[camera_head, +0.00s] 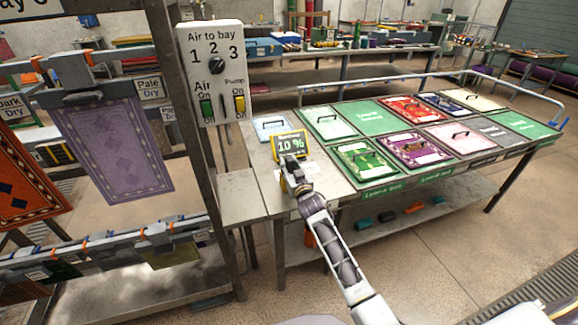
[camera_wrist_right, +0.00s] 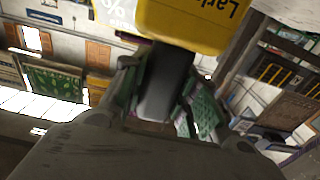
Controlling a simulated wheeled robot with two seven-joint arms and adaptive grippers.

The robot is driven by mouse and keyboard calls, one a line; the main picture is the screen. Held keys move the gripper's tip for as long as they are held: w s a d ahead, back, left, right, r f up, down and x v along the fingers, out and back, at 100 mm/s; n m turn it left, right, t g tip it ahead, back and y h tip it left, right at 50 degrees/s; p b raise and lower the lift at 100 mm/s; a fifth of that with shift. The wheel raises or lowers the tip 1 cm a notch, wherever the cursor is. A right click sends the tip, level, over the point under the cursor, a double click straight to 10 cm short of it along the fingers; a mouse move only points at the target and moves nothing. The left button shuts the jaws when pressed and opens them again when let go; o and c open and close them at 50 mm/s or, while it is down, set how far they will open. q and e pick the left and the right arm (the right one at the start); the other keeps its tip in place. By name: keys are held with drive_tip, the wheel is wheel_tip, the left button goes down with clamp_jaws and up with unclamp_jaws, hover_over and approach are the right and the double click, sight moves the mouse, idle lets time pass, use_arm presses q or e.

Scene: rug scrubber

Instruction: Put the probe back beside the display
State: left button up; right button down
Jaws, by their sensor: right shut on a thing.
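I cannot tell whether the two touch. The probe's tip is hidden. My left gripper is not in view.
The table (camera_head: 268,190) carries several green, red and purple patterned panels with handles to the right. A control box (camera_head: 213,70) with a dial stands behind left. A hanging purple rug (camera_head: 115,150) is at the left. A small bare strip of tabletop lies around the display.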

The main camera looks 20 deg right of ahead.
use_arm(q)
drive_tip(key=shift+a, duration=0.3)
use_arm(e)
drive_tip(key=c, duration=1)
unclamp_jaws()
drive_tip(key=shift+c, duration=0.2)
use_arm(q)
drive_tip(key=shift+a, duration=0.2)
use_arm(e)
drive_tip(key=shift+s+f, duration=0.1)
drive_tip(key=shift+s, duration=1.1)
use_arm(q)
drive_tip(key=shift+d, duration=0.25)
use_arm(e)
drive_tip(key=s, duration=0.9)
drive_tip(key=shift+s+d, duration=0.2)
drive_tip(key=shift+s, duration=0.1)
